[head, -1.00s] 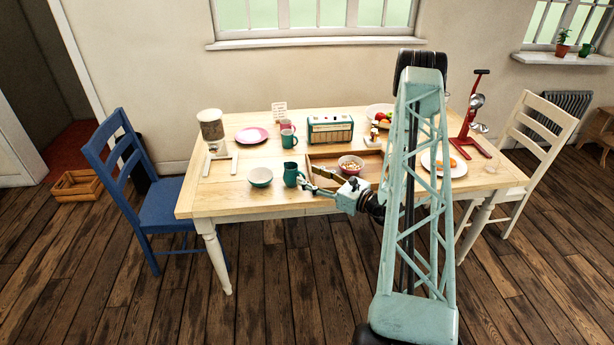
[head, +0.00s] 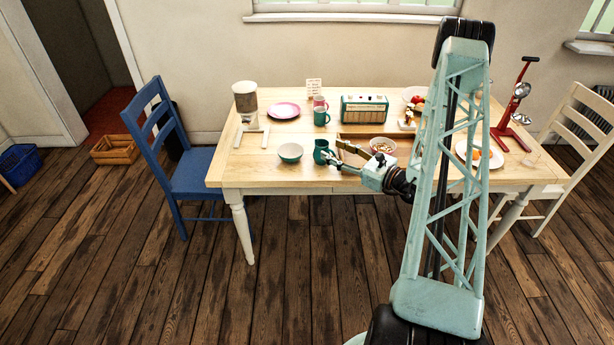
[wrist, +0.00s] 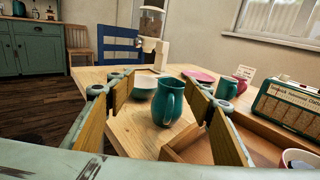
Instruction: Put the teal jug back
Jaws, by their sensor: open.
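The teal jug (head: 321,151) stands upright on the wooden table (head: 270,175), near its front edge. In the wrist view the jug (wrist: 166,105) shows its handle toward me, between and beyond the fingers. My gripper (head: 341,152) is open just right of the jug in the head view. In the wrist view the open fingers (wrist: 158,100) frame the jug, and nothing is held between them. Whether a fingertip touches the jug cannot be told.
A teal bowl (head: 290,152) is close left of the jug. A wooden tray (head: 350,132) lies to the right, with a bowl of food (head: 383,145). A teal mug (head: 321,117), a pink plate (head: 284,110) and a radio (head: 364,110) stand behind.

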